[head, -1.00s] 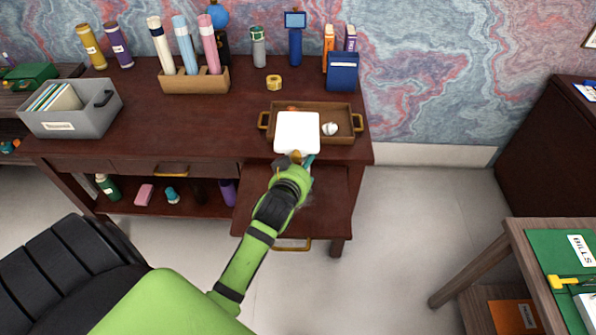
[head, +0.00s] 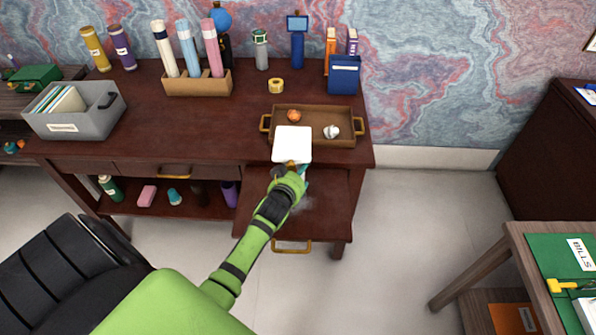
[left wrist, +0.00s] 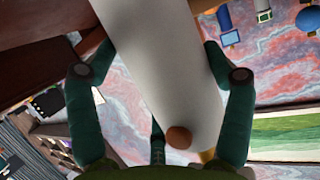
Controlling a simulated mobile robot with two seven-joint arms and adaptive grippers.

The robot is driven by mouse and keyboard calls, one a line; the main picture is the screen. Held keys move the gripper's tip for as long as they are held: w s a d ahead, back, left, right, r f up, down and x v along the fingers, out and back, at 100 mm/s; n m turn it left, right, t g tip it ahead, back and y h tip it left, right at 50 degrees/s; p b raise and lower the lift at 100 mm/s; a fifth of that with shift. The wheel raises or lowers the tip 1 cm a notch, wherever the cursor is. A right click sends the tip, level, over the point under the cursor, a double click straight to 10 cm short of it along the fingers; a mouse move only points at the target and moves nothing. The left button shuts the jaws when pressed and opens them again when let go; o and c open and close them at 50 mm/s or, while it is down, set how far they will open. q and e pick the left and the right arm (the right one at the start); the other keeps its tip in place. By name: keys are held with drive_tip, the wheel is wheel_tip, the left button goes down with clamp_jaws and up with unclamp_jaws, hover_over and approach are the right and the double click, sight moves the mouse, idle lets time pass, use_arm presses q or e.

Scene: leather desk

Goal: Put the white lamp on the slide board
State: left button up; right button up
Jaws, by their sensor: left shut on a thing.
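The white lamp shows in the head view as a white square top (head: 292,144), in front of the wooden tray. My left gripper (head: 290,170) is shut on it near the desk's front edge. In the left wrist view, the lamp's pale body (left wrist: 160,65) lies between the teal fingers (left wrist: 158,75), with a brown round part at its lower end. The slide board (head: 325,200) is pulled out below the desk top, with a brass handle (head: 291,246) at its front. My left gripper and forearm hide part of the board. My right gripper is not in view.
The brown tray (head: 355,140) on the desk (head: 200,135) holds an orange ball (head: 294,116) and a small whitish object (head: 331,131). A tape roll (head: 276,85), a tube holder (head: 190,86) and a grey box (head: 75,124) stand farther off. The board's right part looks bare.

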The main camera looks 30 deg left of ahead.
use_arm(q)
drive_tip(key=o, duration=1.4)
drive_tip(key=shift+f, duration=0.15)
drive_tip(key=shift+o, duration=0.2)
drive_tip(key=v, duration=1.2)
drive_tip(key=shift+b, duration=0.3)
